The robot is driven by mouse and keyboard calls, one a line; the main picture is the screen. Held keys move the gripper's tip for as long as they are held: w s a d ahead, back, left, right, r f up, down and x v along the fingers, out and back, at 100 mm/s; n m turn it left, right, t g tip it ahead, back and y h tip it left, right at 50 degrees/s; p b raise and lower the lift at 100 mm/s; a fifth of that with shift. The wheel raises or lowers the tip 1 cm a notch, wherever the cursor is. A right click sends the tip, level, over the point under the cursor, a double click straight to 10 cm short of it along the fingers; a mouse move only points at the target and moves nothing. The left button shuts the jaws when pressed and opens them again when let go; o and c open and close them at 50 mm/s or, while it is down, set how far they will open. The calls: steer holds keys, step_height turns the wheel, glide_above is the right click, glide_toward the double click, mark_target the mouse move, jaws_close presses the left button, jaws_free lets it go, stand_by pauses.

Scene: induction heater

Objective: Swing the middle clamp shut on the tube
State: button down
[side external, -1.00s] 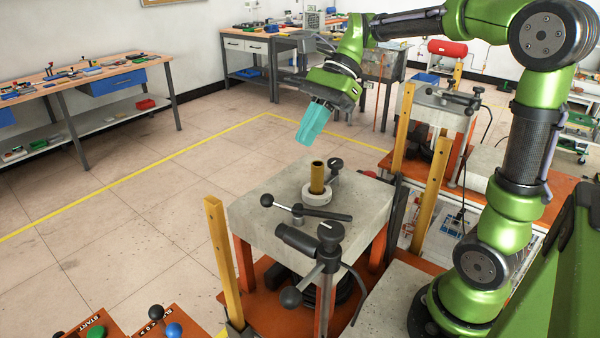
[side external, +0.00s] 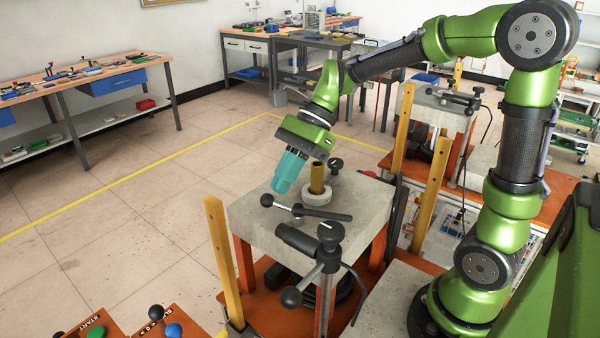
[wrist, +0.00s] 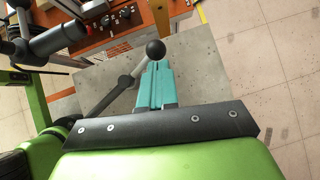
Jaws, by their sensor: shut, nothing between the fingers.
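The brass tube (side external: 317,180) stands upright in a white ring (side external: 316,196) on the grey block's top. The middle clamp (side external: 300,210) lies low in front of it, with a lever ending in a black ball on the left and a dark bar on the right. I cannot tell whether the bar touches the tube. My gripper (side external: 279,191) has teal fingers, shut and empty, just above and beside the black ball (side external: 266,200). In the wrist view the ball (wrist: 156,49) shows just beyond my gripper (wrist: 153,64), its rod running down-left; the tube is hidden there.
A front clamp (side external: 293,239) with a thick black handle stands at the block's near corner. Another black knob (side external: 336,163) is behind the tube. A yellow post (side external: 222,260) rises left of the grey block (side external: 255,228). Floor left of the block is clear.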

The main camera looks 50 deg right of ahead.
mark_target(269, 200)
steer(key=shift+a+f, duration=0.15)
steer(key=shift+w+a+n+g, duration=0.1)
steer(key=shift+a+n+g, duration=0.25)
steer(key=shift+n+g, duration=0.35)
stand_by(0.3)
steer(key=shift+a+n, duration=0.2)
steer(key=shift+n, duration=0.4)
steer(key=a+n+g, duration=0.1)
steer(key=n, duration=0.1)
steer(key=a+n+g, duration=0.1)
steer(key=n+g, duration=0.1)
steer(key=n, duration=0.1)
steer(key=a+n+g+h, duration=0.1)
steer(key=n+g, duration=0.1)
steer(key=shift+s+a+n+h, duration=0.15)
steer(key=shift+s+n+h, duration=0.15)
steer(key=shift+n, duration=0.1)
steer(key=n, duration=0.1)
steer(key=n+g+h, duration=0.1)
steer(key=shift+s+a+n+g+h, duration=0.3)
steer(key=shift+s+a+n, duration=0.1)
steer(key=shift+s+a, duration=0.1)
steer(key=shift+s, duration=0.05)
steer(key=shift+s+a, duration=0.15)
